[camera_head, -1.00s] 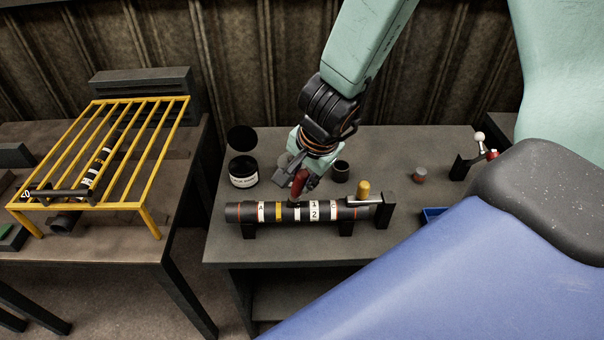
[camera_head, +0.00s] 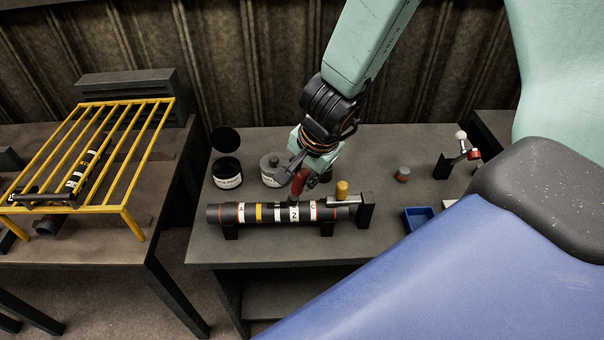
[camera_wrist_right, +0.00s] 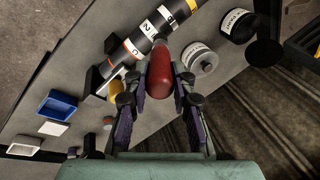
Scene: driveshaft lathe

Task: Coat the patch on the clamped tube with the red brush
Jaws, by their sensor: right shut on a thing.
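The dark tube (camera_head: 222,213) lies level in its clamp on the right-hand bench, with white lettered bands and a yellow band. A yellow knob (camera_head: 342,189) sits on the clamp at its right end. My right gripper (camera_head: 301,172) is shut on the red brush (camera_head: 299,185), which points down at the tube by the band marked 2. I cannot tell whether its bristles touch. In the right wrist view, the red handle (camera_wrist_right: 160,78) sits between the fingers, with the tube (camera_wrist_right: 130,62) beyond. I cannot make out the patch. My left gripper is out of view.
Behind the tube stand an open labelled black pot (camera_head: 227,173) and a grey container (camera_head: 272,168). A blue tray (camera_head: 419,219) and a small grey-red cap (camera_head: 403,173) lie to the right. A yellow rack (camera_head: 128,220) stands on the left bench.

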